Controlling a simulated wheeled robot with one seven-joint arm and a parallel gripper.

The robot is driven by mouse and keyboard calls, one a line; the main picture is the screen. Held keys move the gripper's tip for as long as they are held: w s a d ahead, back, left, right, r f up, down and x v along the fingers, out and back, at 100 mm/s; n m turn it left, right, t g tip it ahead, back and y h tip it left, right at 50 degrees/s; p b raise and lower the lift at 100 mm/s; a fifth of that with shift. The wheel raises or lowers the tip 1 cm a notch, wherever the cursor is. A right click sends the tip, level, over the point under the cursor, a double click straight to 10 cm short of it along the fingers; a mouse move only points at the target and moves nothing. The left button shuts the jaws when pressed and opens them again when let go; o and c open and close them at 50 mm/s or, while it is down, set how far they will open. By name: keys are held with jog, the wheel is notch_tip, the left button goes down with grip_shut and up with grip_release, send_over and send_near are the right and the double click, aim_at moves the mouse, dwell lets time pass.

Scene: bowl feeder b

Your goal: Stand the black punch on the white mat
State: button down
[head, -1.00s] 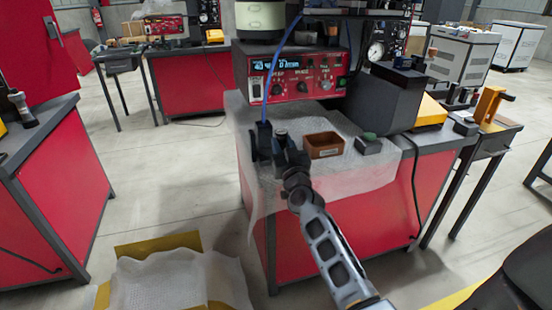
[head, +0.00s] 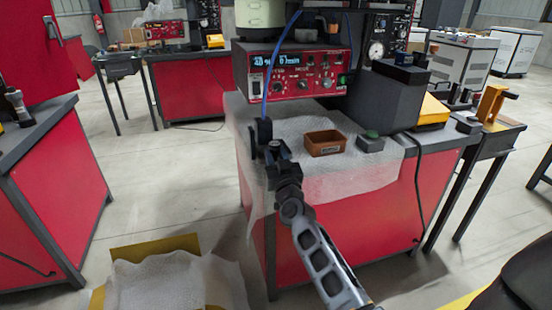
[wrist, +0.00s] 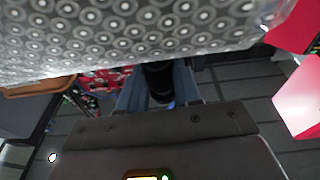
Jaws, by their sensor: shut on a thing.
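The black punch (wrist: 158,80) shows in the wrist view as a dark round piece between the blue-grey fingers of my gripper (wrist: 160,98). My gripper is shut on it. In the head view my gripper (head: 268,148) is at the left front part of the bench; the punch cannot be told apart there from the dark wrist parts. The white mat (head: 292,128) is a translucent bubble sheet that covers the bench top and hangs over its front. Its bubbles (wrist: 150,32) fill the top of the wrist view. I cannot tell whether the punch touches the mat.
A red control unit (head: 300,72) stands behind, with a blue hose (head: 268,80) coming down near my gripper. A dark grey box stands at right.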

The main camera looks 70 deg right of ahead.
jog(key=shift+f, duration=0.15)
jog(key=c, duration=0.8)
grip_release()
jog(key=shift+r, duration=0.35)
jog(key=v, duration=1.2)
jog(key=shift+f, duration=0.2)
